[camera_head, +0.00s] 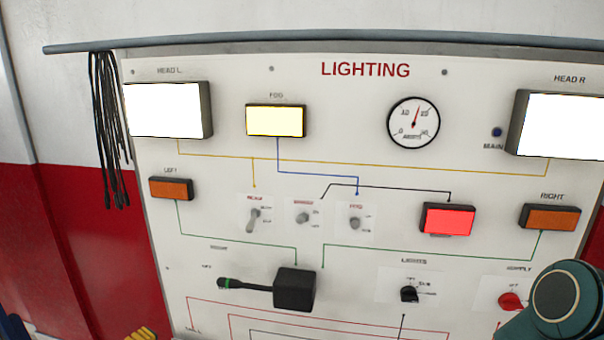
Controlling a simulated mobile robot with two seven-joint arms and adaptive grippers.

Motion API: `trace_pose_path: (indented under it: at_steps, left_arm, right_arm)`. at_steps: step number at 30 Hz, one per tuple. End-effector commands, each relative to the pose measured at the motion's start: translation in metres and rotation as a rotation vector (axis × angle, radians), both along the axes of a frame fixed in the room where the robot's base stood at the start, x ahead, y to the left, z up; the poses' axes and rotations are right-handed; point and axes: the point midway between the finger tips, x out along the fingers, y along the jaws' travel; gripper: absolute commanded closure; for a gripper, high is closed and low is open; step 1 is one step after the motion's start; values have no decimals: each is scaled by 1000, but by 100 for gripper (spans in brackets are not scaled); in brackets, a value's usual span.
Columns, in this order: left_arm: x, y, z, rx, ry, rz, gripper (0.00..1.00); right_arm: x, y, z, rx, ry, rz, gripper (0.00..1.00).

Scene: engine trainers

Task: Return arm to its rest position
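A rounded dark teal link of my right arm shows at the lower right corner, in front of the panel's supply area. Neither gripper shows in the head view, so I cannot see their fingers. The white LIGHTING panel (330,90) fills most of the view. The supply knob (511,301) is red and sits just left of my arm link, which hides part of that corner. The black lights knob (409,294) is to its left. A black stalk lever (245,286) points left from its black box (295,289).
The headlamps (165,110) (565,125), fog lamp (275,120) and red lamp (447,219) are lit. The gauge (414,122) needle points slightly right of upright. Black cables (106,130) hang from a grey rail (300,40) at left. A yellow item (141,334) shows at the bottom edge.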

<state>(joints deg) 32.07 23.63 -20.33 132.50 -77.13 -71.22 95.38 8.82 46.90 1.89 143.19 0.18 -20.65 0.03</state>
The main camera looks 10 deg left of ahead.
Motion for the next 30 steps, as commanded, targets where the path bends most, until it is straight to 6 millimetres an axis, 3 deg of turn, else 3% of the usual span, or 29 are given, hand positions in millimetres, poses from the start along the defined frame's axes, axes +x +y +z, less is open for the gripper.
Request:
trace_pose_path:
  at_steps: [1, 4, 9, 14, 18, 24, 30]
  left_arm:
    - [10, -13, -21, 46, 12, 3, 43]
    - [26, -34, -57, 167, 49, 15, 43]
    - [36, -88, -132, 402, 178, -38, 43]
    - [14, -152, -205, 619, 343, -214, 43]
    - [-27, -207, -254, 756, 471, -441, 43]
    - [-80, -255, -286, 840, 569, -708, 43]
    - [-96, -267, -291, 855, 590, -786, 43]
  right_arm:
    - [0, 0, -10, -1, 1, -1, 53]
    - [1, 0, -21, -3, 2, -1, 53]
    - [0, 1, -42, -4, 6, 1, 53]
    - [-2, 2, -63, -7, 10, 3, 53]
    - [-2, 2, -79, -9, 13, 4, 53]
    - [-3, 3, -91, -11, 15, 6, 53]
    - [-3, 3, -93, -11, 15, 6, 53]
